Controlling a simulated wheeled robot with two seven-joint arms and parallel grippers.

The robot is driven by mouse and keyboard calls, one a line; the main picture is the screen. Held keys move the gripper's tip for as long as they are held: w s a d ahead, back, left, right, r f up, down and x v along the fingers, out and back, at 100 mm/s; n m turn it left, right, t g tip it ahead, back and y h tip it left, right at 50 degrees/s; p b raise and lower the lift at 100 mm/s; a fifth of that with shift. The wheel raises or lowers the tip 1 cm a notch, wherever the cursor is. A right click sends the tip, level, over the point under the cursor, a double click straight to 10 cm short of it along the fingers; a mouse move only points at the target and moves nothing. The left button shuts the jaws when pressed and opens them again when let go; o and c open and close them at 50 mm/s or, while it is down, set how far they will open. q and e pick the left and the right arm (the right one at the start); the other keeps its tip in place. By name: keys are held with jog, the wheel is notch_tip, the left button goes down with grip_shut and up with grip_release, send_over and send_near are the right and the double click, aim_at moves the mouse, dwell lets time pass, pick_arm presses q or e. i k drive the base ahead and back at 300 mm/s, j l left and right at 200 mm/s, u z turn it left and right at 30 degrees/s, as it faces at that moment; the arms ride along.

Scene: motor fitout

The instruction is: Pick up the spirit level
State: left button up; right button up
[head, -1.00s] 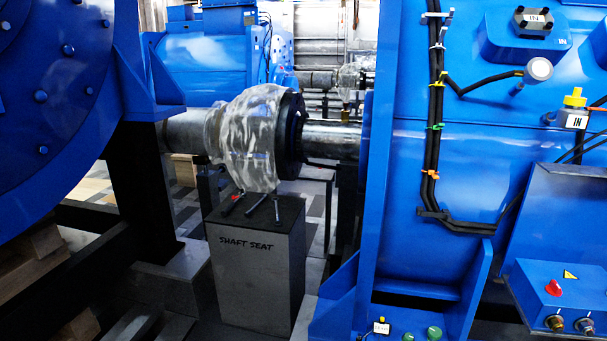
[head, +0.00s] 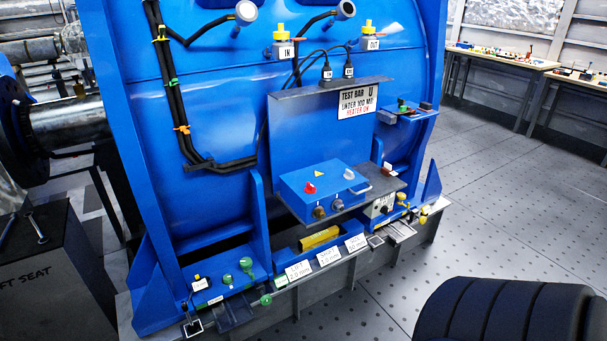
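A yellow bar (head: 319,238) lies in a blue open tray (head: 287,254) low on the front of the big blue motor housing. It looks like the spirit level, but it is too small to make out vials or markings. Its lower part is partly hidden by the tray's front wall, which bears white labels. Neither of my grippers shows in the head view.
A blue control box (head: 324,190) with a red knob juts out above the tray. A dark ribbed shape (head: 505,312) fills the bottom right. Workbenches (head: 500,66) with small items stand at the far right. The plated floor (head: 500,190) between is clear.

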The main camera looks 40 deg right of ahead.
aim_at(309, 242)
jog(key=z, duration=1.55)
jog(key=i+l, duration=0.65)
jog(key=l, duration=0.3)
jog(key=i+l, duration=0.7)
jog(key=l, duration=0.2)
jog(key=i+l, duration=0.35)
jog(key=l+u, duration=0.05)
jog(key=l, duration=0.05)
